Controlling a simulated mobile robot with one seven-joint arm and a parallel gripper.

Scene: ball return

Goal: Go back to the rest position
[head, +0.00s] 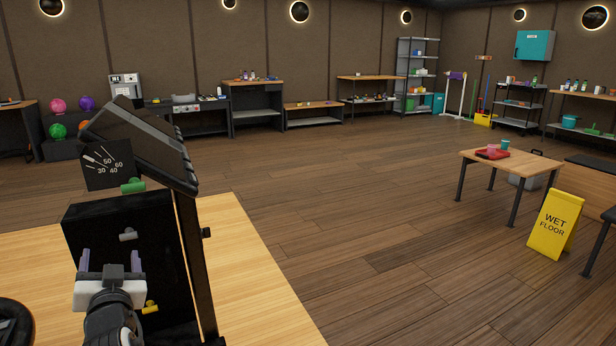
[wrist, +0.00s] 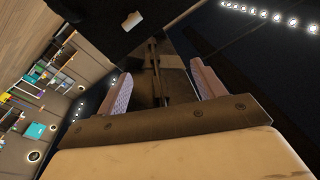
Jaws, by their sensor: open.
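My gripper (head: 111,258) is at the lower left of the head view, in front of a black panel (head: 90,218). Its two pale purple fingers stand apart with nothing seen between them. The wrist view shows the same open gripper (wrist: 163,75), with a dark surface and a narrow upright part beyond the fingers. I cannot tell whether the fingertips touch the panel. The panel carries a green knob (head: 133,186), a grey knob (head: 128,235) and a yellow knob (head: 150,307). A dial plate (head: 108,164) with numbers sits above it.
A dark slanted hood (head: 140,140) stands above the panel. Pale wood flooring (head: 240,290) lies around it. A yellow wet floor sign (head: 552,225) and a small table (head: 480,165) stand at right. Several balls sit on a rack (head: 62,150) at far left. The middle floor is clear.

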